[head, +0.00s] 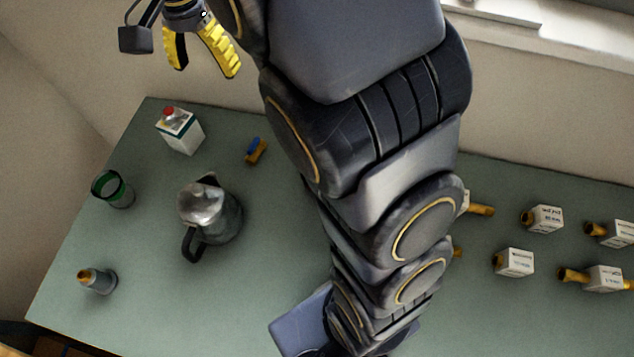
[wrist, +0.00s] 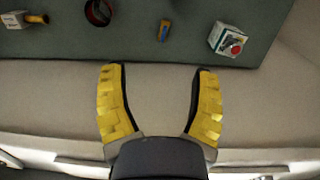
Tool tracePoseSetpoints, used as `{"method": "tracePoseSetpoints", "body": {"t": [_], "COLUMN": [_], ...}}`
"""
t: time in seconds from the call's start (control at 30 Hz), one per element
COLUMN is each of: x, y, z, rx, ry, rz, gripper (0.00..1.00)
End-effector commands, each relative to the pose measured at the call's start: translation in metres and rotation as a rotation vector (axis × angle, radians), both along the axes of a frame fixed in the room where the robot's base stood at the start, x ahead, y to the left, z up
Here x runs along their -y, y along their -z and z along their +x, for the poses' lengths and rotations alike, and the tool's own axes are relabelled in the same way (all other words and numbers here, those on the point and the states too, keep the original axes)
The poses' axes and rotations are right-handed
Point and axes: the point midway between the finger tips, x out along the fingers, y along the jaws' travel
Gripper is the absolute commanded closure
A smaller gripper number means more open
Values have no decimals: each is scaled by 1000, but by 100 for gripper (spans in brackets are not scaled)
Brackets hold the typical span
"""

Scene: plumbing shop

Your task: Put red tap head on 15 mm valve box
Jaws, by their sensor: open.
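My gripper (head: 206,72) is open and empty, raised in the air beyond the back edge of the table; its yellow fingers also show spread in the wrist view (wrist: 160,98). A white carton with a green band (head: 183,133) stands at the back left of the table with a red round piece (head: 168,112) on top. I cannot tell whether that piece is a tap head or a cap. White boxes with brass fittings stand at the right, including one box (head: 545,219) and another (head: 515,263); their sizes are unreadable. My arm hides the table's middle.
A blue and brass piece (head: 255,151), a metal jug (head: 212,220), a green glass (head: 112,190) and a small grey cup-like piece (head: 98,281) are on the left part of the table. A dark red ring (wrist: 98,12) shows in the wrist view. A wall rises behind the table.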

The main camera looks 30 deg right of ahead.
Motion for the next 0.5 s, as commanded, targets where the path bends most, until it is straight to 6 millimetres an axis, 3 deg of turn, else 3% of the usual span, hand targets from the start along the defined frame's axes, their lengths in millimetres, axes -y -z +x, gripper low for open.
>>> {"method": "tracePoseSetpoints", "body": {"t": [0.03,0.13,0.3,0.5], "x": [4,10,17,20], "y": [-7,-13,-10,4], "z": [-25,-71,-152,-226], "rx": [-3,-14,-41,-55], "ry": [-61,-204,-460,-719], "rz": [3,11,35,54], "gripper": [38,38,38,38]}}
